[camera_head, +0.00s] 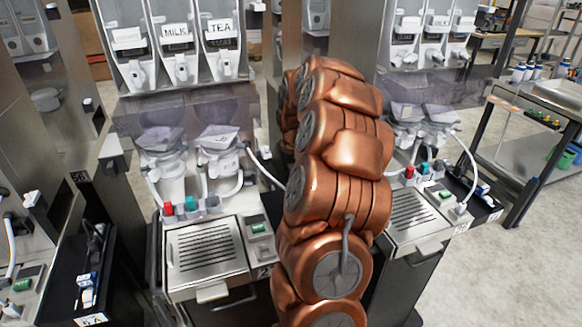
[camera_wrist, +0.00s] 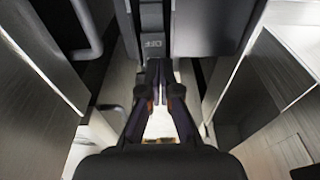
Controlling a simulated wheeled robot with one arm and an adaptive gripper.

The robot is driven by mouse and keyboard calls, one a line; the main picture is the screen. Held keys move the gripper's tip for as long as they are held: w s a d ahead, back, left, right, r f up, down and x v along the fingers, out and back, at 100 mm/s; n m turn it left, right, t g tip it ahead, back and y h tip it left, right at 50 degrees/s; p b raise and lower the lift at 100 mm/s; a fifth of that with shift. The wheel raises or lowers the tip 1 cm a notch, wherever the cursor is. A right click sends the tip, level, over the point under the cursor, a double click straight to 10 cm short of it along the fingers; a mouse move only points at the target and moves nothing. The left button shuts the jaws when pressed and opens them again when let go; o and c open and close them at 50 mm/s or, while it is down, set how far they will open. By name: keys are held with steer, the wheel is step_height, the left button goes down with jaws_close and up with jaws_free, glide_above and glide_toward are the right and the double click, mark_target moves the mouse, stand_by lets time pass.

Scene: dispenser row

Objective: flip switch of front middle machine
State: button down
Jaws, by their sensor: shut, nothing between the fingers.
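The front middle machine (camera_head: 208,255) stands left of centre in the head view, with a slotted drip tray, coloured taps and canisters marked MILK and TEA. A small panel with a green part (camera_head: 257,228) sits right of its tray. I cannot make out its switch in the head view. My copper arm covers the machine's right side and hides my gripper there. In the wrist view, my gripper (camera_wrist: 160,66) is shut and empty. Its tips point at a narrow dark upright strip (camera_wrist: 152,20) with a small pale marking (camera_wrist: 153,44). I cannot tell whether they touch it.
Another machine (camera_head: 412,215) stands close on the right, and part of one (camera_head: 22,285) shows at left. Bare floor (camera_head: 500,265) lies at lower right. In the wrist view, metal panels flank my gripper closely.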

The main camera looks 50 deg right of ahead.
stand_by(0.4)
steer(key=shift+w+d+f+g, duration=0.15)
steer(key=shift+f+g, duration=0.25)
steer(key=shift+g, duration=0.1)
steer(key=shift+b, duration=0.3)
steer(key=shift+s+a+r+b, duration=0.3)
steer(key=shift+s+a+b, duration=0.1)
steer(key=shift+s, duration=0.3)
steer(key=r, duration=0.4)
steer(key=shift+w+d+r, duration=0.25)
steer(key=shift+w, duration=0.1)
step_height(320, 180, up, 9)
steer(key=w+b, duration=0.1)
steer(key=b, duration=0.1)
steer(key=shift+d+r, duration=0.15)
steer(key=shift+d, duration=0.15)
